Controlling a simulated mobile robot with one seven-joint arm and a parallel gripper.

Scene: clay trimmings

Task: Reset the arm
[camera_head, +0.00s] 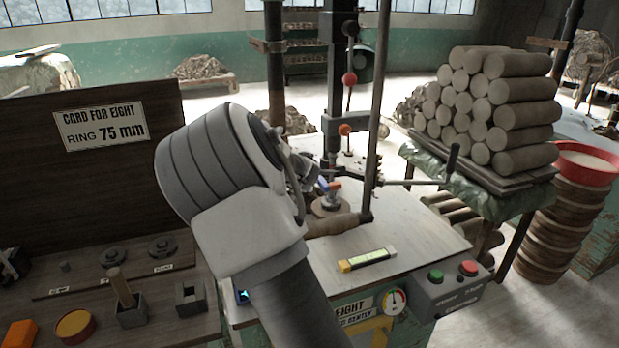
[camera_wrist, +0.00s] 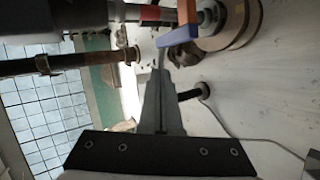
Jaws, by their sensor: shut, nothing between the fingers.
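My arm crosses the middle of the head view and reaches over the pale bench top (camera_head: 400,252). Its wrist hides much of what lies behind. In the wrist view my gripper (camera_wrist: 163,74) has its two grey fingers shut together with nothing between them. The fingertips point toward a blue and orange piece (camera_wrist: 178,37) beside a round stack (camera_wrist: 235,22). The same blue and orange piece (camera_head: 332,186) shows at the press in the head view. I cannot tell whether the fingers touch anything.
The upright press (camera_head: 334,80) and its long lever (camera_head: 378,90) stand close to my arm. A yellow-green level (camera_head: 367,260) and a button box (camera_head: 452,284) are at the right front. Stacked clay rolls (camera_head: 490,105) stand at right. Rings, cups and a sign board (camera_head: 60,200) fill the left.

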